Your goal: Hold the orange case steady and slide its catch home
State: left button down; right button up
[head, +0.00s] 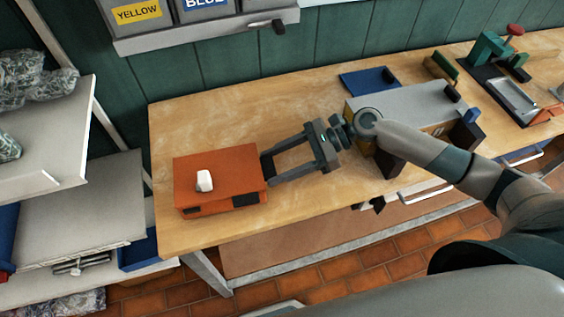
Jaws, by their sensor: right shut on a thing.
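The orange case (225,166) sits on the left part of the wooden workbench. A small white block (204,180) stands on its top, perhaps the catch; I cannot tell for sure. Dark patches show on the case's front face. My right gripper (265,168) reaches in from the right, its two long dark fingers at the case's right end. It is shut on the case there, though the exact contact at the fingertips is hard to see. My left gripper is not in view.
The workbench (200,115) is clear behind the case. A grey-topped box (415,102) stands under my right arm, with a blue tray (366,80) behind it. Green and black fixtures (490,48) are at the far right. Bins (138,12) labelled YELLOW and BLUE hang above; shelves (85,195) stand left.

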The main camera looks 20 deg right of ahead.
jog(key=shift+w+a+f, duration=0.75)
jog(key=shift+a+f, duration=0.05)
jog(key=shift+f, duration=0.3)
dwell(0.7)
